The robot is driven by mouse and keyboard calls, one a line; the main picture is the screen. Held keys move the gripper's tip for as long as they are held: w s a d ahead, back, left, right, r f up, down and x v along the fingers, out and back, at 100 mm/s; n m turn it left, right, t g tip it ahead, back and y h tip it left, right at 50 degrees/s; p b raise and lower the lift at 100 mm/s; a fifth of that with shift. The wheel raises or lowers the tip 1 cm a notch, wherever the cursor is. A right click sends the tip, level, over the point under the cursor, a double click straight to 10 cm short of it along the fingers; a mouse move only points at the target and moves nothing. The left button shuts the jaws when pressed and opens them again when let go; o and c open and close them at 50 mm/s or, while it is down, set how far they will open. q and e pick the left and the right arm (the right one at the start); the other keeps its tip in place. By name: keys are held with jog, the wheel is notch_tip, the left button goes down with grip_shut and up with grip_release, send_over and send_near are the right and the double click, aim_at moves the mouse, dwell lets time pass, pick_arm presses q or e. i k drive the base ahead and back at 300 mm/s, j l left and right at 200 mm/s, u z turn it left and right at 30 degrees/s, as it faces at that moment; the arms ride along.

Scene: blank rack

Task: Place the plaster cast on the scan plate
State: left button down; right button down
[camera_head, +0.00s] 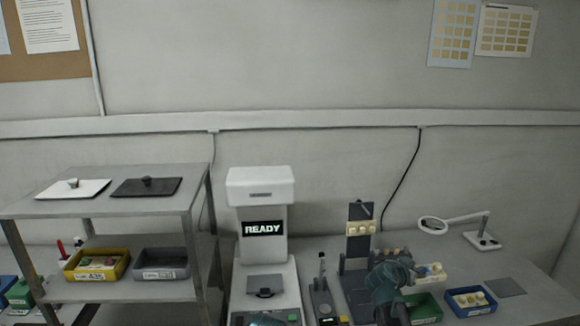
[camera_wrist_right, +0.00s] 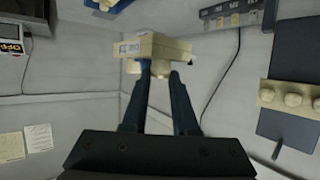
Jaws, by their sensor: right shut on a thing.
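My right gripper (camera_head: 418,271) is shut on a cream plaster cast (camera_head: 436,278), held above the green tray. In the right wrist view the two blue fingers (camera_wrist_right: 168,78) grip the cast (camera_wrist_right: 152,46), a pale block with a small printed label on its side. A white scanner (camera_head: 261,188) shows READY in the head view. A dark grey plate (camera_head: 265,281) with a dark fitting lies on its lower deck and appears to be the scan plate; no cast is on it.
A dark upright stand (camera_head: 359,213) with cream casts is between the scanner and my right gripper. A green tray (camera_head: 426,313), a blue tray (camera_head: 475,310) with casts and a magnifier lamp (camera_head: 434,225) are at right. A metal shelf (camera_head: 110,208) stands left.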

aim_at(265, 282)
jog(key=l+u, duration=0.2)
jog(key=l, duration=0.4)
jog(key=k+l+u, duration=0.2)
jog(key=l, duration=0.4)
jog(key=l+u, duration=0.2)
jog(key=l, duration=0.4)
